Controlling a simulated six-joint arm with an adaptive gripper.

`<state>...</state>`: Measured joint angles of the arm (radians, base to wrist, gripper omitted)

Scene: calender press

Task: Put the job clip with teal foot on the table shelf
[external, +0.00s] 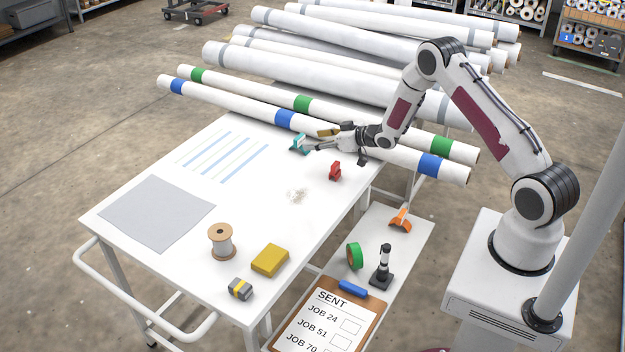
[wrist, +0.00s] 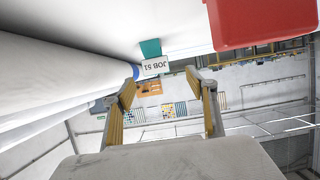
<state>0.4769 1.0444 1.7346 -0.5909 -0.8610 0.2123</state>
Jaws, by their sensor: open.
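The job clip with teal foot (external: 299,143) stands on the white table (external: 245,190) near its far edge. In the wrist view its teal foot (wrist: 150,47) and white tag reading JOB 51 (wrist: 156,66) appear upside down, just beyond the fingertips. My gripper (external: 311,147) is low over the table, to the right of the clip, with its fingers pointing at it. In the wrist view my gripper (wrist: 161,76) is open, with the tag in line with the gap. Contact cannot be told. The lower shelf (external: 376,222) is at the table's right side.
A red clip (external: 335,171) stands near my gripper and looms in the wrist view (wrist: 247,22). The shelf holds an orange clip (external: 400,223), green tape (external: 354,256), a black-based stand (external: 382,277) and a clipboard (external: 325,325).

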